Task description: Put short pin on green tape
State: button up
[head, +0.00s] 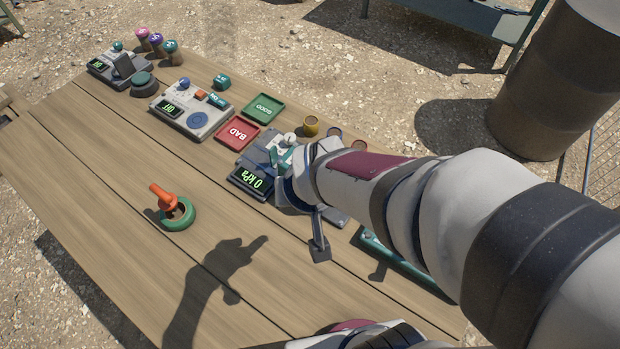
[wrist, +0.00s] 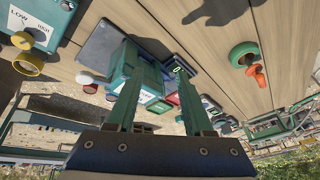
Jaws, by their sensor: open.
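An orange pin (head: 164,196), the only loose pin I make out near the tape, is tilted at the roll of green tape (head: 181,220) on the left half of the table. Its lower end overlaps the ring; I cannot tell if it sits in the hole or rests on the rim. The wrist view shows the orange pin (wrist: 260,77) at the edge of the green tape (wrist: 238,52). My gripper (head: 308,205) is open and well to the right of both, over the gauge device. Its two fingers (wrist: 155,62) are apart with nothing held; the arm partly hides it in the head view.
A kPa gauge device (head: 251,179) lies under my gripper. Red BAD (head: 237,133) and green GOOD (head: 263,108) trays, another meter box (head: 195,122) and several coloured knobs stand along the far edge. The planks around the tape are clear. A barrel (head: 555,80) stands off the table.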

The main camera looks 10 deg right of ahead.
jog(key=s+d+r+m+g, duration=0.1)
jog(key=s+r+m+g, duration=0.1)
jog(key=s, duration=0.5)
jog(key=s+d+r+m+g, duration=0.2)
jog(key=s+r, duration=0.1)
jog(key=s, duration=0.4)
jog(key=shift+s+d+r+m+y, duration=0.2)
jog(key=shift+m+y, duration=0.1)
jog(key=shift+m, duration=0.1)
